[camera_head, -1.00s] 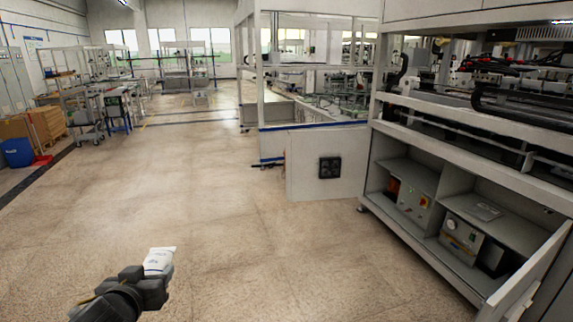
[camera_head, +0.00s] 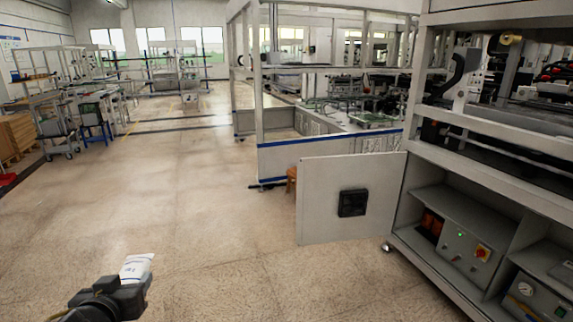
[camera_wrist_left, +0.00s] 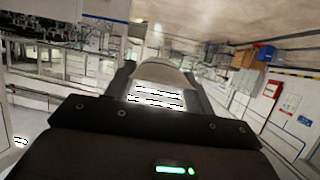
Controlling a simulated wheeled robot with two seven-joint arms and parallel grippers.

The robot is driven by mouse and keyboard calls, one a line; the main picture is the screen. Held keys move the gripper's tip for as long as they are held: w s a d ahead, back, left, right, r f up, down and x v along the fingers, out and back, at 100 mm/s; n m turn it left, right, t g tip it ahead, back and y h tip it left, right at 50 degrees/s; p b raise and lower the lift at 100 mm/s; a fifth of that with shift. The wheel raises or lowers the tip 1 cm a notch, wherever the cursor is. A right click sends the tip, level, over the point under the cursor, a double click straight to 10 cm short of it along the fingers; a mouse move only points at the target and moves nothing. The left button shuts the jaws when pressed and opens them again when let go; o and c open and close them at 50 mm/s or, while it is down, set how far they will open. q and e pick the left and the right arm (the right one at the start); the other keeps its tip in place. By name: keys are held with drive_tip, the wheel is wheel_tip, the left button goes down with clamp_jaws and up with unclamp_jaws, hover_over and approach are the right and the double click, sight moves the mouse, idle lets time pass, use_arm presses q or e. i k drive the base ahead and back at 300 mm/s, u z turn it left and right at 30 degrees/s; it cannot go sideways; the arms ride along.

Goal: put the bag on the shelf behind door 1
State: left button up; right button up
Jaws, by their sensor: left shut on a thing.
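The bag (camera_head: 137,267) is small and white with faint blue print. My left gripper (camera_head: 128,286) is shut on it and holds it over the open floor at the lower left of the head view. In the left wrist view the bag (camera_wrist_left: 160,82) sits between the two fingers of my left gripper (camera_wrist_left: 158,92). An open grey door (camera_head: 325,205) with a black square fitting stands out from the cabinet at the right. Behind it the cabinet's open lower bay has a shelf (camera_head: 470,213). I cannot read any door number. My right gripper is not in view.
A control box with a red and yellow switch (camera_head: 466,249) and a box with a gauge (camera_head: 535,296) stand in the cabinet. A caged bench (camera_head: 290,160) stands behind the door. The floor (camera_head: 200,200) at centre and left is clear.

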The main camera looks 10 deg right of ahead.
sight(474, 224)
drive_tip(key=z, duration=0.2)
drive_tip(key=i, duration=1.8)
drive_tip(key=z, duration=1.3)
drive_tip(key=i, duration=1)
drive_tip(key=z, duration=1.55)
drive_tip(key=i, duration=0.7)
drive_tip(key=z, duration=0.35)
